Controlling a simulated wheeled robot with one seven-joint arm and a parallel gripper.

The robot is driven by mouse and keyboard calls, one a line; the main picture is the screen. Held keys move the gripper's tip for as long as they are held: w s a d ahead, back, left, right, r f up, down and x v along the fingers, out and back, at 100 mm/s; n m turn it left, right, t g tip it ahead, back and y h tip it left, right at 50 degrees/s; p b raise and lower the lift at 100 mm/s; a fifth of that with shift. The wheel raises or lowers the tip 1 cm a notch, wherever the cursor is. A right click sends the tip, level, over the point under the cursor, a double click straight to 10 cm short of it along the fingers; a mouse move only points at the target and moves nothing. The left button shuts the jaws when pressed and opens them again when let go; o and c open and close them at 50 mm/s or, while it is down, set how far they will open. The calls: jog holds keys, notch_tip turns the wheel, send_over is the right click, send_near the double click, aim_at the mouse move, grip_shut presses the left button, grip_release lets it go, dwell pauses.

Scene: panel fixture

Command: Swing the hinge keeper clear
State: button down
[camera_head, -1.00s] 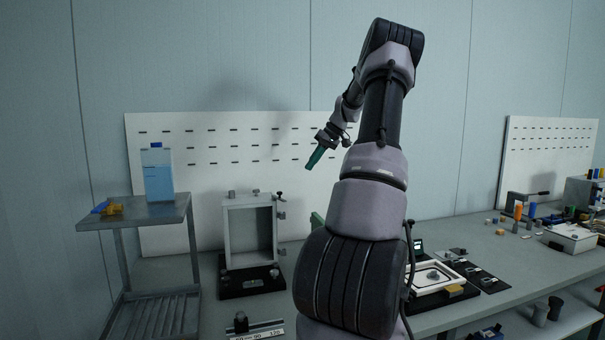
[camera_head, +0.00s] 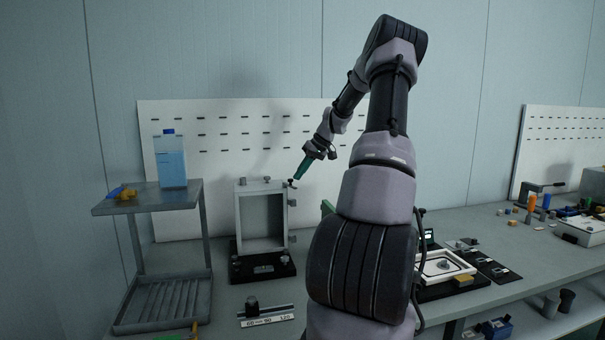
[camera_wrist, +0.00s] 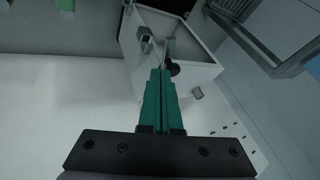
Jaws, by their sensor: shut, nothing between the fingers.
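The panel fixture (camera_head: 258,189) is a grey open-fronted box on a black base, standing on the bench left of my arm. Hinge blocks (camera_head: 291,202) sit along its right side. A small dark-knobbed part (camera_head: 291,183), which looks like the hinge keeper, is at its top right corner. My gripper (camera_head: 297,177) has teal fingers, shut and empty, pointing down-left right by that corner. In the wrist view the fingertips (camera_wrist: 161,72) are close beside the black knob (camera_wrist: 173,68); I cannot tell whether they touch. A hinge block (camera_wrist: 146,44) shows nearby.
A grey shelf stand (camera_head: 150,196) with a blue bottle (camera_head: 171,162) stands left of the fixture. A white slotted board (camera_head: 220,125) is behind. A scaled rail (camera_head: 266,315) lies in front. A framed white tray (camera_head: 445,266) is to the right.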

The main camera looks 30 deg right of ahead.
jog(key=shift+s+a+m+t+h, duration=0.3)
jog(key=shift+a+m+h, duration=0.15)
jog(key=shift+m, duration=0.45)
jog(key=shift+s+a+m+t+h, duration=0.15)
jog(key=shift+a+m+t+h, duration=0.3)
jog(key=shift+m, duration=0.65)
jog(key=w+a+m+h, duration=0.2)
jog(key=a+m+h, duration=0.2)
jog(key=a+m, duration=0.2)
jog(key=shift+a+m+h, duration=0.15)
jog(key=shift+m+h, duration=0.15)
jog(key=shift+m, duration=0.7)
jog(key=shift+w+a, duration=0.1)
dwell(0.5)
